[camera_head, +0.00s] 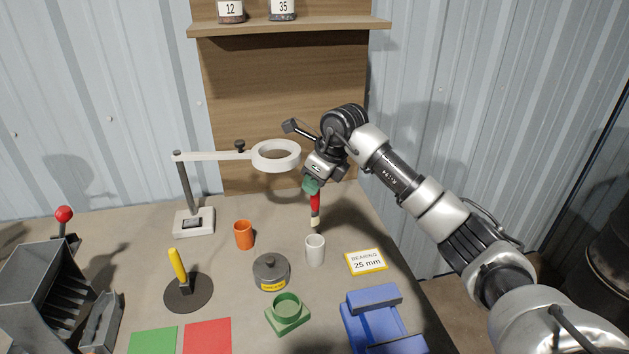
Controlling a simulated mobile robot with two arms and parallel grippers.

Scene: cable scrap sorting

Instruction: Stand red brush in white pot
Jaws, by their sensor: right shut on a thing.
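The red brush (315,204) hangs upright from my right gripper (312,186), with its pale bristle end (315,222) pointing down. My right gripper is shut on the upper part of the brush. The white pot (315,251) stands upright on the table just below the brush. In the picture the bristle tip is slightly above the pot's rim; I cannot tell whether it is right over the opening. The inside of the pot is mostly hidden. My left gripper is not in view.
An orange cup (243,235), a grey lidded tin (271,272) and a green holder (288,313) stand near the pot. A sign (366,262) and blue block (372,318) lie right. A ring lamp (276,154) stands left of my gripper.

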